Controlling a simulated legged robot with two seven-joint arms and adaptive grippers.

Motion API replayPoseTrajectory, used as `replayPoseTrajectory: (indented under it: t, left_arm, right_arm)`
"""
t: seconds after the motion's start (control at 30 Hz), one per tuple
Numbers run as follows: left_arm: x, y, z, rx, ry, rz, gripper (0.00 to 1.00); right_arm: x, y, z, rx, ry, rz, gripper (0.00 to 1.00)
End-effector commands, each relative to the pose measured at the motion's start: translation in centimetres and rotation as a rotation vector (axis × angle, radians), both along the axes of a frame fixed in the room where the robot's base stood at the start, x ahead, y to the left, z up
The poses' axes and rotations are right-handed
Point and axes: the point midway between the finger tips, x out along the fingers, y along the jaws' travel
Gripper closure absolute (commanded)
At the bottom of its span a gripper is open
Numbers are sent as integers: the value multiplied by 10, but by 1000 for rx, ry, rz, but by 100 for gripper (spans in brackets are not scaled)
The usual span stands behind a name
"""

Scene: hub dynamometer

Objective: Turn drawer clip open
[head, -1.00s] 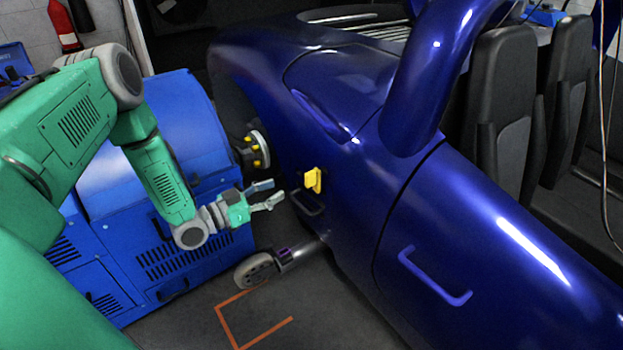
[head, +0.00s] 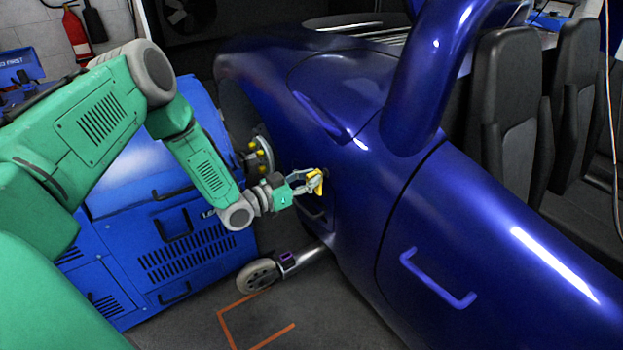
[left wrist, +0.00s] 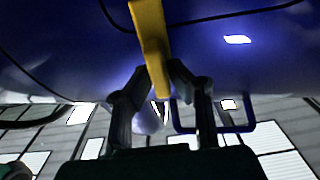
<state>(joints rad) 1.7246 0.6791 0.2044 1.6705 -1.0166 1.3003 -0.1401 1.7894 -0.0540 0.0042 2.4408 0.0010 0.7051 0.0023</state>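The yellow drawer clip (head: 319,183) sticks out from the side of the blue car body (head: 345,220). It also shows in the left wrist view as a yellow bar (left wrist: 151,35), slightly tilted. My left gripper (head: 312,181) is at the clip, with one finger on each side of it. In the left wrist view both fingertips (left wrist: 160,70) close in against the bar, and I see no clear gap. The fingers hide part of the clip in the head view. A dark handle (head: 314,212) sits just below the clip. My right gripper is not in view.
A blue machine (head: 150,200) stands left of the car, with a hub with yellow studs (head: 261,152) beside it. A small wheel on a metal bar (head: 259,275) lies low below my gripper. A blue handle (head: 437,280) is on the car's side, farther right. Floor with orange marking is open in front.

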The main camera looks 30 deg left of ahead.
Motion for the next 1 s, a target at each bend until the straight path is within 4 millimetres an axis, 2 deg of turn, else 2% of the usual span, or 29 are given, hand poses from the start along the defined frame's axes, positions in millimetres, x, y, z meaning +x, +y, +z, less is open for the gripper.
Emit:
replayPoseTrajectory:
  t: [0.47,0.67,1.0]
  left_arm:
    - [0,-3,-1,41,-15,-10,100]
    - [0,-4,-1,148,-58,-13,100]
    - [-1,-5,-2,433,-174,-18,100]
  right_arm:
    - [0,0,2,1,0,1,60]
    - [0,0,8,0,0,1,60]
    - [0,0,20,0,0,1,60]
